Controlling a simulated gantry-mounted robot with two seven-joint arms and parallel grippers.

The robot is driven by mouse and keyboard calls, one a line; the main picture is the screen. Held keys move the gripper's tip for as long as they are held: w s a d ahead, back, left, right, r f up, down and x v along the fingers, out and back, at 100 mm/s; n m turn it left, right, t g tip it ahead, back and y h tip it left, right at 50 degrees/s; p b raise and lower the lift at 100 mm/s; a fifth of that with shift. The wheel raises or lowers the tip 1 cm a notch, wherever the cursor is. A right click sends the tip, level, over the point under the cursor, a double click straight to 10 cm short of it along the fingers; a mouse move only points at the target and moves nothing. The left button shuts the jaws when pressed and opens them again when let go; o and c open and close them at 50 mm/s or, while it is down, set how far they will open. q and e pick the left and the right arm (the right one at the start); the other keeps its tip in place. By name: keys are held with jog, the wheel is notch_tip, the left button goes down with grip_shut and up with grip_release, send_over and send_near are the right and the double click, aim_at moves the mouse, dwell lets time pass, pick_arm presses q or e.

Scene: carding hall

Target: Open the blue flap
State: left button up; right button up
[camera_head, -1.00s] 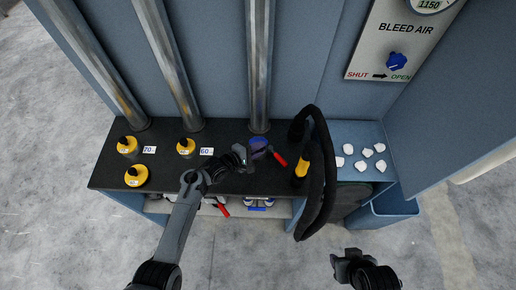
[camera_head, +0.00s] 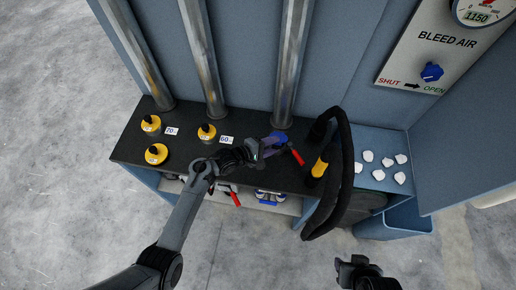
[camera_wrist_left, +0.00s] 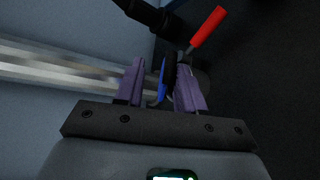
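The blue flap (camera_head: 281,136) is at the foot of the rightmost metal pipe, partly hidden by my left gripper. In the left wrist view the blue flap (camera_wrist_left: 161,82) shows nearly edge-on, between the two purple fingers. A red-handled lever (camera_head: 297,157) is just right of it; its red grip also shows in the left wrist view (camera_wrist_left: 208,27). My left gripper (camera_head: 267,149) is at the flap, its fingers apart on either side; a gap shows between the left finger and the flap. My right gripper (camera_head: 352,267) hangs at the bottom, away from the bench.
A black hose loop (camera_head: 346,180) with a yellow band stands right of the flap. Yellow weights (camera_head: 207,133) sit on the dark bench (camera_head: 135,148) at left. White lumps (camera_head: 379,175) lie on the blue ledge at right. A bleed air panel (camera_head: 428,60) is above.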

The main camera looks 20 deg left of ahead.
pick_arm(q)
jog(key=v, duration=0.7)
jog(key=shift+s+a+p, duration=0.25)
jog(key=shift+p, duration=0.05)
jog(key=shift+r, duration=0.1)
jog(key=shift+s, duration=0.1)
